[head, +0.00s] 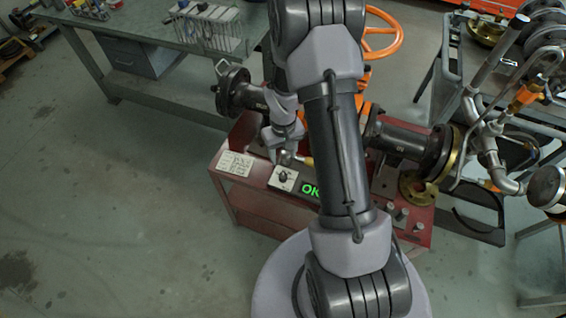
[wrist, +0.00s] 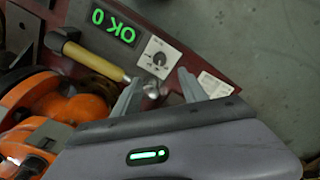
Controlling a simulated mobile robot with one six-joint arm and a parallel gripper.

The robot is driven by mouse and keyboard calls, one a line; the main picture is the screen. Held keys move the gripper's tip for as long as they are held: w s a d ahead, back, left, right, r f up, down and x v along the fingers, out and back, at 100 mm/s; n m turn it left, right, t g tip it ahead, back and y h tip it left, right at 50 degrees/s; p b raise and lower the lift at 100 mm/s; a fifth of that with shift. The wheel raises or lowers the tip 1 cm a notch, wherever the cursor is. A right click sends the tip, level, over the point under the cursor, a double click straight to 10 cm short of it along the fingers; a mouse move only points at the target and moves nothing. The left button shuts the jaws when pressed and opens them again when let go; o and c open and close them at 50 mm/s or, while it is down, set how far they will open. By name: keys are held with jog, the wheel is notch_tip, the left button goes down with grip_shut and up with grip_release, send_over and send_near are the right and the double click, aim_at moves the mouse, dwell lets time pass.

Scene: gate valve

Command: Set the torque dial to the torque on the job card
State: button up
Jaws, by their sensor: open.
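The torque dial is a black knob on a pale square plate (head: 283,178) at the front of the red cart top. In the wrist view the dial (wrist: 159,58) lies just beyond my fingertips, its pointer and small markings too small to read. The white job card (head: 236,163) lies left of the dial, and it also shows in the wrist view (wrist: 213,85); its text is unreadable. My gripper (wrist: 160,76) is open, its fingers apart and above the cart, not around the knob. In the head view my gripper (head: 284,155) is close behind the dial.
A yellow-handled tool (wrist: 95,61) with a metal end lies close to my fingers. Orange and dark valve parts (wrist: 45,120) crowd the wrist view's left. A green workbench (head: 150,25) stands behind.

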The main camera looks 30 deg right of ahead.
notch_tip(320, 180, up, 5)
jog(key=shift+f+p, duration=0.1)
jog(key=shift+p, duration=0.35)
jog(key=s+a+r+m+t+b, duration=0.1)
jog(key=a+r, duration=0.2)
jog(key=r, duration=0.5)
jog(key=s+a+r+t+b, duration=0.1)
jog(key=a+r+b, duration=0.1)
jog(key=a+r, duration=0.35)
jog(key=s+a+r+m+t+y+b, duration=0.1)
jog(key=s+a+r+t, duration=0.1)
jog(key=s+a+r, duration=0.2)
jog(key=s+a+r+m+t+y+b, duration=0.1)
jog(key=s+a+r, duration=0.2)
jog(key=s+r, duration=0.4)
jog(key=s, duration=0.4)
jog(key=shift+s+a+r+t, duration=0.2)
jog(key=shift+a+r+t, duration=0.05)
jog(key=shift+a+t, duration=0.15)
